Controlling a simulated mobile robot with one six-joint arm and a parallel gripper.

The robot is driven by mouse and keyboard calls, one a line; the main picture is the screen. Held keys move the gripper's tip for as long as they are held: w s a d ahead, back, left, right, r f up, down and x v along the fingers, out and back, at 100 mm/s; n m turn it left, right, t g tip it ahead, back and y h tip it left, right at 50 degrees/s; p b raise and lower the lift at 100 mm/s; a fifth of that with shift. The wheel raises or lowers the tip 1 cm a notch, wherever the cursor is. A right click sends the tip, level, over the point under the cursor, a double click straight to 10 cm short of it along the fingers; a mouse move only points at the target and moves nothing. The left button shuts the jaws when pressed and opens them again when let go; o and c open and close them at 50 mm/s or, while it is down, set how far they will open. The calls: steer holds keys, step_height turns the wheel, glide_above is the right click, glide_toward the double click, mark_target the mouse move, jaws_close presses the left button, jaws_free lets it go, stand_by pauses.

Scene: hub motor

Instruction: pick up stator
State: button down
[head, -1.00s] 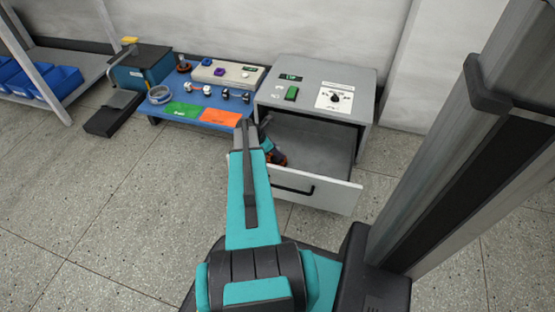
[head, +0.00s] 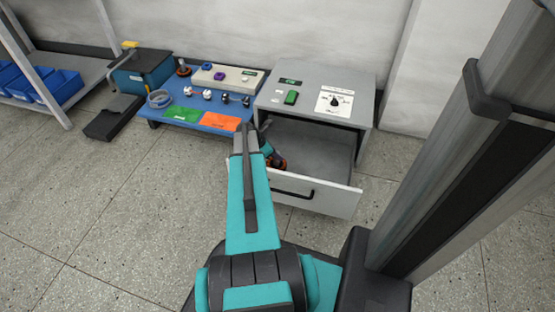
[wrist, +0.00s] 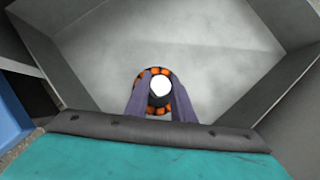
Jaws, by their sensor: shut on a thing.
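The stator, a ring with orange windings and a bright white centre (wrist: 153,75), sits between the fingers of my gripper (wrist: 160,95) in the wrist view. My gripper is shut on it inside the open drawer (wrist: 225,50). In the head view the orange and dark stator (head: 279,164) shows at the left side of the drawer, partly hidden by my arm. The fingers cover its sides in the wrist view. I cannot tell whether it touches the drawer floor.
The drawer belongs to a grey cabinet (head: 350,80) with a green switch and a dial. A blue table (head: 160,115) with green and orange mats and several small parts stands to its left. A shelf with blue bins (head: 55,85) is at the far left.

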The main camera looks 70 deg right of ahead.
steer(key=shift+r+p, duration=2.2)
steer(key=shift+r, duration=2.85)
steer(key=shift+s, duration=0.15)
